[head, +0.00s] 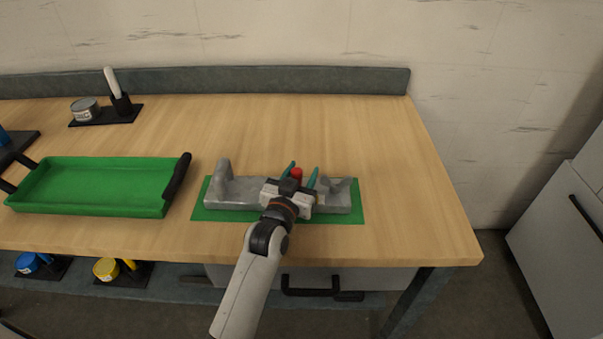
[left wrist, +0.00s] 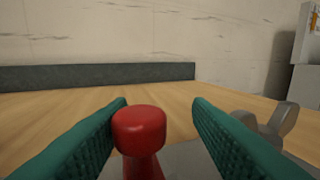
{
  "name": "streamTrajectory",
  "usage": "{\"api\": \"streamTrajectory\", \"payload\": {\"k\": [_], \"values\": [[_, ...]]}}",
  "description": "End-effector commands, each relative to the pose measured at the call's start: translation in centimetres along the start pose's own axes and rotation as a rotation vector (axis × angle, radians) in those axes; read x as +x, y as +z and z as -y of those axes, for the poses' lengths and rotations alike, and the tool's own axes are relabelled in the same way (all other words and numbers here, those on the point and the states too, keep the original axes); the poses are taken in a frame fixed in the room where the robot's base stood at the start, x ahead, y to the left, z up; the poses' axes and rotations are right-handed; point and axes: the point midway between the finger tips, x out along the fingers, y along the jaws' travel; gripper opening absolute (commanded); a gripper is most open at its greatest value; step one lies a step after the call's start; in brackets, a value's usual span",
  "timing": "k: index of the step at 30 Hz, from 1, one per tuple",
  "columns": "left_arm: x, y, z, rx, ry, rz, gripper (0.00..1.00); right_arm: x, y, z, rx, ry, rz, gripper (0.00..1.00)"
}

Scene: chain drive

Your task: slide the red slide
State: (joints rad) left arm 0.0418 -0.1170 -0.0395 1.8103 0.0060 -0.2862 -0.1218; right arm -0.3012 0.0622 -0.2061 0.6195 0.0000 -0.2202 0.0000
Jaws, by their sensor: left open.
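The red slide (head: 297,173) shows as a small red knob on a grey metal base (head: 235,194), which lies on a green mat (head: 209,215). My left gripper (head: 302,171) is over the base, with its teal fingers apart on either side of the red knob. In the left wrist view the red slide's round head (left wrist: 140,128) stands upright between the open fingers, nearer the left finger. A gap shows on its right side; whether the left finger touches it I cannot tell. My gripper hides the middle of the base. My right gripper is not in view.
A green tray (head: 20,205) with black handles stands on the wooden table (head: 375,130) to the left. A can (head: 85,109) and a white-handled tool (head: 113,85) sit at the back left. The base has raised ends. The table's right side is clear.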

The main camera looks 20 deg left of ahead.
Motion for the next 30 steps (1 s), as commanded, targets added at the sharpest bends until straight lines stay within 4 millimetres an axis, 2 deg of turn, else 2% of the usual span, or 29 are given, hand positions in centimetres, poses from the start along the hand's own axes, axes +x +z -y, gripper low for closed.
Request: {"api": "streamTrajectory", "payload": {"k": [5,8,21,25,30], "values": [[-0.1,0.0,0.0,-0.001,0.0,0.0,0.46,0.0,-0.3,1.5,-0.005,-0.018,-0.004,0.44],[-1.0,-0.2,0.0,0.0,0.0,-0.002,0.46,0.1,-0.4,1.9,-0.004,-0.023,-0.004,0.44],[-9.6,-0.2,0.1,0.001,-0.001,-0.003,0.46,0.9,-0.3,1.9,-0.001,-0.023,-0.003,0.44],[-11.2,-0.2,0.2,0.002,-0.001,-0.003,0.46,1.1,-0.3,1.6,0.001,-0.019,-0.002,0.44],[-11.9,-0.1,0.2,0.002,-0.001,-0.002,0.46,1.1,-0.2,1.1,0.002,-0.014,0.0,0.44]]}}
